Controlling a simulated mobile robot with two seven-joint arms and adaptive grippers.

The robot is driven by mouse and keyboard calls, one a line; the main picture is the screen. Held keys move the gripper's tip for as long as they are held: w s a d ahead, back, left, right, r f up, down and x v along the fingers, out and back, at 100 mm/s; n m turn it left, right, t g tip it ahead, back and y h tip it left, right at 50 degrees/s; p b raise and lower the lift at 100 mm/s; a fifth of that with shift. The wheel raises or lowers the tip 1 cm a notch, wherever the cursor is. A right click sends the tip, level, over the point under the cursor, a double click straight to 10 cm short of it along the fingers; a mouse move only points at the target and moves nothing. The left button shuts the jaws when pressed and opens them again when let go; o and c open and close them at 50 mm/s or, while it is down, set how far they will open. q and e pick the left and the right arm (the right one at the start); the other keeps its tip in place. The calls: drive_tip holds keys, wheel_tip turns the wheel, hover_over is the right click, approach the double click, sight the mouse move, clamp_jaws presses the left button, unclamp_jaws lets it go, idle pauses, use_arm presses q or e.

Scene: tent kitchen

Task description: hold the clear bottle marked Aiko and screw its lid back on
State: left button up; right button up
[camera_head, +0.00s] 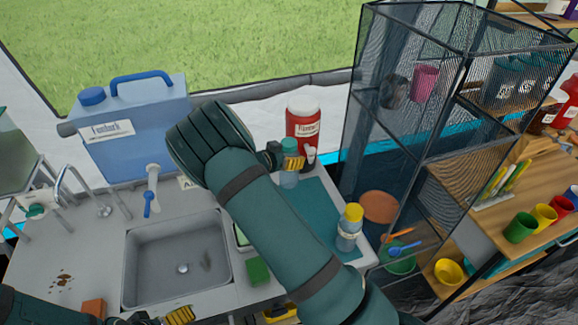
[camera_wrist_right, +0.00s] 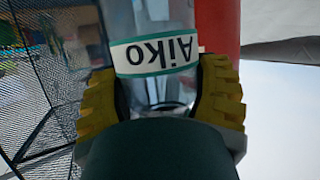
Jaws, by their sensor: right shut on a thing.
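The clear bottle marked Aiko (camera_wrist_right: 160,85) is between the yellow fingers of my right gripper (camera_wrist_right: 162,100) in the right wrist view, its label upside down there. My right gripper (camera_head: 291,163) is shut on the bottle just below its top. In the head view the bottle (camera_head: 289,181) stands at the back of the counter, with a teal lid (camera_head: 289,145) on top. A dark teal round shape (camera_wrist_right: 158,152), seemingly this lid, covers the lower middle of the wrist view. I cannot tell how tightly it sits. My left gripper (camera_head: 178,315) shows only partly at the bottom edge.
A red jar with a white lid (camera_head: 303,124) stands right behind the bottle. Another clear bottle with a yellow lid (camera_head: 349,229) stands right of my arm. A blue canister (camera_head: 130,140), a sink (camera_head: 178,260) and a mesh rack (camera_head: 400,110) are around. My right arm hides part of the counter.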

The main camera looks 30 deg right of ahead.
drive_tip(key=shift+r, duration=1.1)
drive_tip(key=o, duration=0.6)
drive_tip(key=c, duration=0.7)
drive_tip(key=shift+a+f, duration=0.1)
